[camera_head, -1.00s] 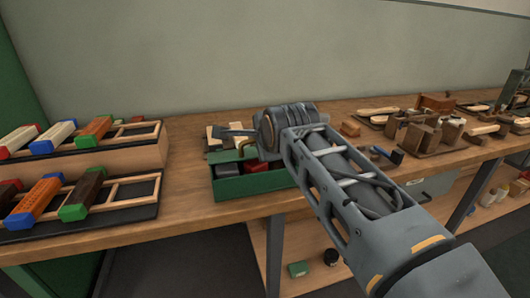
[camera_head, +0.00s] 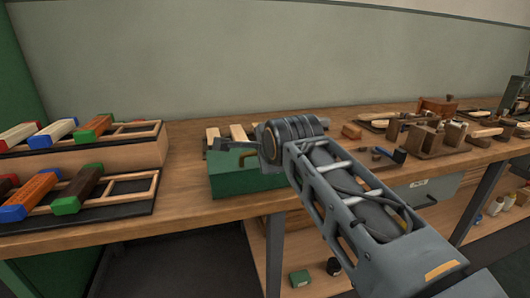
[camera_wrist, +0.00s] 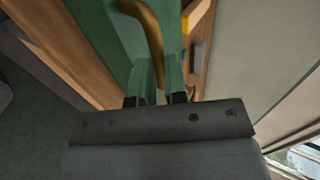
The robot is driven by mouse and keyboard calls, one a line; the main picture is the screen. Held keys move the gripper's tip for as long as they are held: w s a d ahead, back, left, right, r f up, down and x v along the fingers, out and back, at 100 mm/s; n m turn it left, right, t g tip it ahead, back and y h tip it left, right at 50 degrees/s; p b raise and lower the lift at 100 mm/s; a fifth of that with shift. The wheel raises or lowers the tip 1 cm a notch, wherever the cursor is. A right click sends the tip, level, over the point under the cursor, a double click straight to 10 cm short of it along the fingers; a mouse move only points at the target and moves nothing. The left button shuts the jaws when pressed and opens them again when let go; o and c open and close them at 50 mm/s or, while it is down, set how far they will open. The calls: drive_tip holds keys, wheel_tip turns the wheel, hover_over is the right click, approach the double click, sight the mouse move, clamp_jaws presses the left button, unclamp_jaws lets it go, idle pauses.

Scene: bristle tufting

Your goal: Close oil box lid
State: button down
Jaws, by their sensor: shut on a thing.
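The green oil box (camera_head: 238,182) stands on the bench left of my wrist in the head view. Its green top carries a curved brass handle (camera_head: 246,154), and the inside of the box does not show now. In the wrist view the green surface (camera_wrist: 98,25) and the brass handle (camera_wrist: 146,25) lie just beyond my fingertips. My gripper (camera_wrist: 156,98) is shut on a narrow green part of the lid, close to the handle. My wrist hides the right side of the box in the head view, so I cannot tell whether the lid sits fully flush.
Two racks of coloured blocks (camera_head: 85,150) stand on the left of the bench. Wooden pieces (camera_head: 238,133) lie close behind the box. Several wooden blocks and tools (camera_head: 425,135) fill the right. A grey drawer (camera_head: 428,190) hangs under the bench. A wall rises behind.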

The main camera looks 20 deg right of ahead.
drive_tip(key=shift+f, duration=0.7)
drive_tip(key=c, duration=1.1)
unclamp_jaws()
drive_tip(key=shift+s, duration=0.1)
drive_tip(key=shift+c, duration=0.2)
drive_tip(key=shift+r, duration=0.1)
drive_tip(key=shift+r, duration=0.25)
